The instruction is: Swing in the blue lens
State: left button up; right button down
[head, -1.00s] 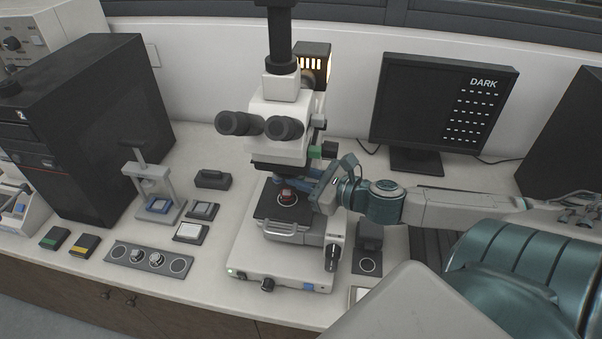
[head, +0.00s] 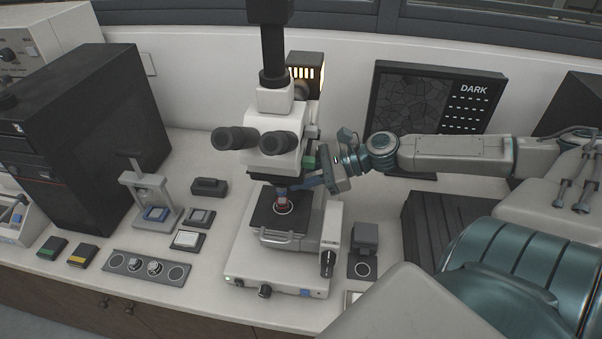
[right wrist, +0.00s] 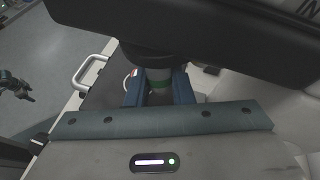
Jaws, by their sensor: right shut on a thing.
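The white microscope (head: 275,140) stands on the bench with its lens turret above a dark stage (head: 265,222). My right gripper (head: 306,183) reaches in from the right, just under the turret. The turret's other lenses are mostly hidden.
The monitor (head: 424,100) behind my right arm shows a dim grain pattern and the word DARK. A small press (head: 150,195), sample trays (head: 188,240) and a holder strip (head: 148,264) stand to the left. A black block (head: 364,245) stands right of the microscope.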

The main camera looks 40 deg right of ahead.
jog(key=shift+f+g, duration=0.1)
jog(key=shift+g, duration=0.2)
jog(key=c, duration=1.5)
grip_release()
jog(key=shift+c, duration=0.2)
jog(key=shift+w+d, duration=0.1)
